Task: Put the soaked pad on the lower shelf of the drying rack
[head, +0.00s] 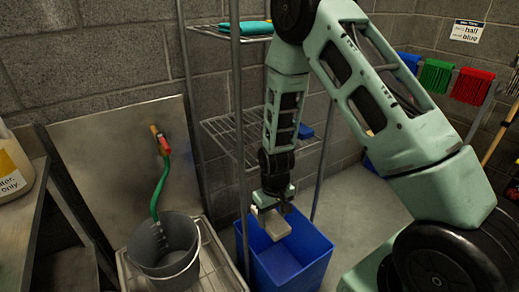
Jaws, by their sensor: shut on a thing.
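My gripper (268,207) points down at the front of the drying rack, below its lower shelf and above a blue bin. It is shut on a small pale beige pad (275,226), which hangs tilted over the bin's opening. I cannot tell from its look how wet it is. The drying rack's lower wire shelf (222,128) is bare at its left part; my arm hides its middle. A blue item (304,131) lies at its right end. The upper shelf (208,30) holds a teal item (247,28).
The blue bin (318,258) stands under my gripper. A grey bucket (150,265) with a green hose (160,186) stands at the left. A rack post (239,150) rises in front of the shelves. Green (436,76) and red cloths (473,87) hang at the right.

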